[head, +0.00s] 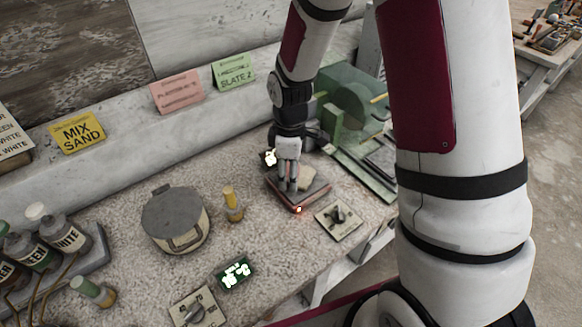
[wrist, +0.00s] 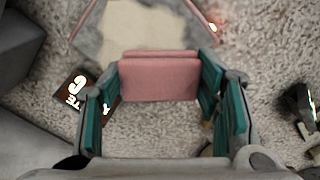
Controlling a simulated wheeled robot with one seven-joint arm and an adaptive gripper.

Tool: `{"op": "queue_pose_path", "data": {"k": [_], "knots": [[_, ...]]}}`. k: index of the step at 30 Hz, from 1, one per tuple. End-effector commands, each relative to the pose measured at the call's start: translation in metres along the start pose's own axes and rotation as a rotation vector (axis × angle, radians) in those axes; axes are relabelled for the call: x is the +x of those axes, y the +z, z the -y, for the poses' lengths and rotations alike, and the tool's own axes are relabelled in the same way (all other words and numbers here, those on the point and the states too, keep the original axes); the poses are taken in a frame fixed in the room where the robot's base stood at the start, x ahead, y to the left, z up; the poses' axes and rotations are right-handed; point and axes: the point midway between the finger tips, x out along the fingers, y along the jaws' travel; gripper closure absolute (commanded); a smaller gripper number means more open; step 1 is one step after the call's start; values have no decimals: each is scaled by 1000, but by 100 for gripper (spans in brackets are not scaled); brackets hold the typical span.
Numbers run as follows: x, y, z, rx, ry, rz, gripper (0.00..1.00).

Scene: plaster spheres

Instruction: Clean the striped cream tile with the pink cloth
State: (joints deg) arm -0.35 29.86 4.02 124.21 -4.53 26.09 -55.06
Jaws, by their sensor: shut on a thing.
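My gripper (head: 288,184) points down over a low slab (head: 318,190) with reddish edges near the middle of the bench. In the wrist view its teal fingers are shut on a folded pink cloth (wrist: 158,78). The cloth lies just in front of the slab's grey top (wrist: 88,38), where a flat cream piece (wrist: 140,30) shows. The cream piece also shows in the head view (head: 306,174), beside the fingers. I cannot make out stripes on it, nor whether the cloth touches it. The cloth is mostly hidden in the head view.
A small lamp (head: 299,209) glows at the slab's corner. A dark plate with bright marks (head: 270,157) is close to the gripper. A switch plate (head: 338,219), lidded pot (head: 175,219), yellow-topped peg (head: 231,203) and green machine (head: 350,110) stand around. Bare bench lies front left of the slab.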

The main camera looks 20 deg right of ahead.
Motion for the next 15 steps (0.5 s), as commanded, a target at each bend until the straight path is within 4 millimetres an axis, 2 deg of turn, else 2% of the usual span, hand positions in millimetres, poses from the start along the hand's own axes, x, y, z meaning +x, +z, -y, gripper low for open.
{"op": "queue_pose_path", "data": {"k": [9,15], "knots": [[1,0,12,-1,-1,1,65],[2,0,11,-1,0,0,65]]}}
